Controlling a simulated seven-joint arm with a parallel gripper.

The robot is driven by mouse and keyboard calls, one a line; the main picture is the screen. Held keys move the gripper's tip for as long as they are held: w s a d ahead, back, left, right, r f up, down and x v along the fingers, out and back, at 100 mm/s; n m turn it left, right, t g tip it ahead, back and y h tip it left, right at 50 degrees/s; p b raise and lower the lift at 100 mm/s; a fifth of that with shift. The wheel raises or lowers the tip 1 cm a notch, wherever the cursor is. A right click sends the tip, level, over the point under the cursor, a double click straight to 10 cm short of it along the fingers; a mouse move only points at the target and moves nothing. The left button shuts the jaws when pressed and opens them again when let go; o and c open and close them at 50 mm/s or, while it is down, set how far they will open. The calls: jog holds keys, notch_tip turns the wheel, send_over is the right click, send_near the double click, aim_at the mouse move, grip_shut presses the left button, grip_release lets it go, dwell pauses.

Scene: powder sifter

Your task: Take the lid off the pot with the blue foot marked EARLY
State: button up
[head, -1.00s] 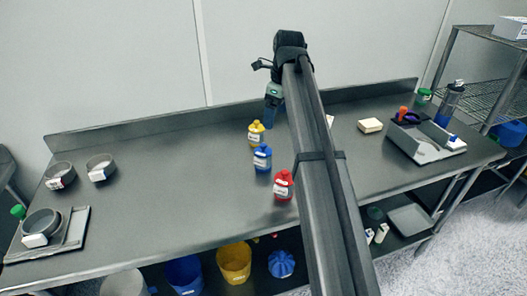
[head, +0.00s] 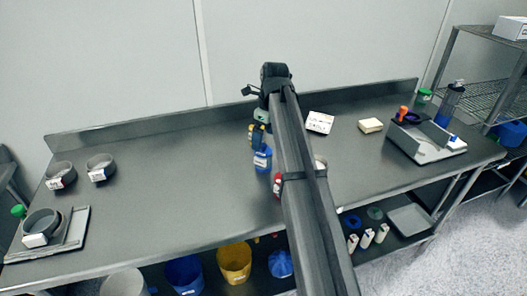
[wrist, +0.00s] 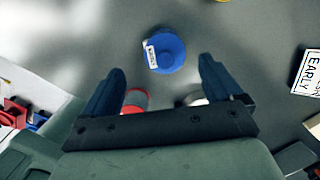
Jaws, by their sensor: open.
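A blue pot (head: 262,160) with a white label stands mid-table; it also shows in the wrist view (wrist: 172,56), its label too small to read. A yellow pot (head: 258,137) behind it is partly covered by my gripper. A red pot (head: 277,185) is mostly hidden by my arm and shows in part in the wrist view (wrist: 135,100). A pale pot (head: 320,163) shows just right of my arm. A white card (wrist: 307,72) reads EARLY. My gripper (wrist: 160,66) is open and empty, with the blue pot in line between its fingertips; contact cannot be told.
The white card (head: 319,122) lies toward the back. A cream block (head: 370,125) and a grey tray (head: 435,153) with tools stand right. Round sieves (head: 60,175) and a tray (head: 75,228) stand left. The table between them and the pots is clear.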

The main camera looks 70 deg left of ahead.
aim_at(263, 144)
jog(key=f, duration=0.4)
jog(key=shift+a+f, duration=0.4)
jog(key=c, duration=1.1)
